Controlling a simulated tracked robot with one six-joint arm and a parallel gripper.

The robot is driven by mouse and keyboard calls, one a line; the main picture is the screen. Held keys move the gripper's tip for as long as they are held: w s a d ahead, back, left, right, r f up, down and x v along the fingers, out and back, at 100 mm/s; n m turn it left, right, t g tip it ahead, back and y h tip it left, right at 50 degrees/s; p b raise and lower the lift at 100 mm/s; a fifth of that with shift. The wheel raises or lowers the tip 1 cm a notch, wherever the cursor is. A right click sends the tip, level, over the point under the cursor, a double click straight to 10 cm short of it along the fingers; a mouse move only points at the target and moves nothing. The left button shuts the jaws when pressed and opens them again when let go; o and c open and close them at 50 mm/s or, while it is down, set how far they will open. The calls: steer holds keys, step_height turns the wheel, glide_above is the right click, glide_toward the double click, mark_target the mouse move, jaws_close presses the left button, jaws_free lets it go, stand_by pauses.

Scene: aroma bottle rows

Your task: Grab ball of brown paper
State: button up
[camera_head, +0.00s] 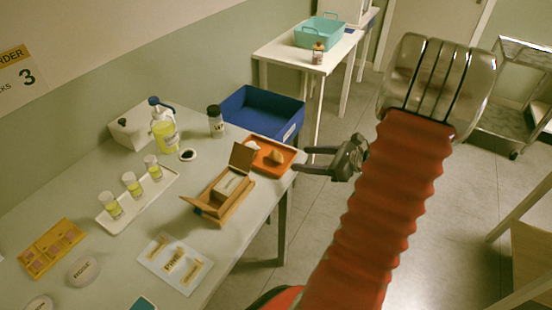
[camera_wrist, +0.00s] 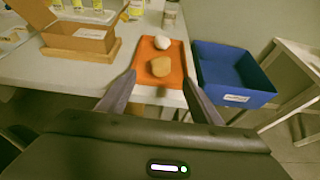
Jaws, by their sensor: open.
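The tan-brown ball of paper (camera_wrist: 161,67) lies on an orange tray (camera_wrist: 147,84) at the table's edge in the wrist view; in the head view the ball (camera_head: 277,156) is on the tray's right part. A whitish ball (camera_wrist: 162,42) lies just beyond it on the same tray. My gripper (camera_head: 304,160) is open and empty, just right of the tray in the head view. In the wrist view its fingers (camera_wrist: 160,80) point toward the tray, one on each side of the brown ball, with the ball apparently beyond the tips.
An open cardboard box (camera_head: 222,192) stands beside the tray. A blue bin (camera_head: 262,112) is behind the tray, to its right in the wrist view. A dark-capped bottle (camera_head: 215,121), a wash bottle (camera_head: 162,127) and a rack of vials (camera_head: 133,184) are on the table.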

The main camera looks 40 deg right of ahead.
mark_target(283, 157)
steer(key=shift+x, duration=3.05)
steer(key=shift+w+a, duration=0.1)
steer(key=shift+x, duration=2.55)
steer(key=shift+r, duration=0.1)
steer(key=shift+c, duration=0.3)
steer(key=c, duration=1.1)
